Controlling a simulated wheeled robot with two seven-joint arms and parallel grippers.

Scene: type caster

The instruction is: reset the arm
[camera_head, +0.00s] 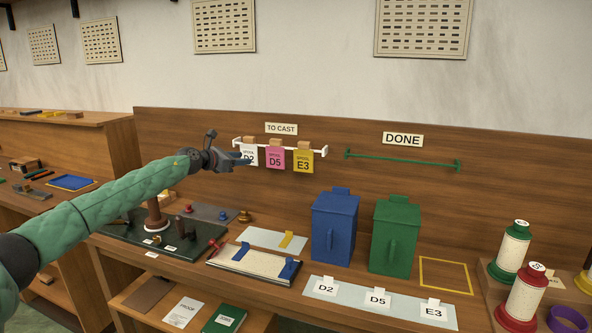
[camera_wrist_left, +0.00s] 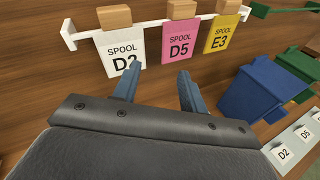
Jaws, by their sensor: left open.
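My left arm (camera_head: 100,208) reaches in from the left in the head view, its green sleeve stretched toward the back panel. My left gripper (camera_head: 243,159) is in front of the TO CAST rail (camera_head: 324,151), close to the white D2 card (camera_head: 249,153). In the left wrist view the gripper (camera_wrist_left: 156,82) is open with nothing between its fingers. The left finger overlaps the lower part of the D2 card (camera_wrist_left: 121,50); whether it touches cannot be told. The pink D5 card (camera_head: 275,158) and yellow E3 card (camera_head: 304,160) hang to the right.
A blue bin (camera_head: 335,230) and green bin (camera_head: 396,238) stand on the bench. The DONE rail (camera_head: 400,161) is empty. A dark machine base (camera_head: 190,249) and a white board (camera_head: 254,263) lie below the arm. Thread spools (camera_head: 525,292) stand at right.

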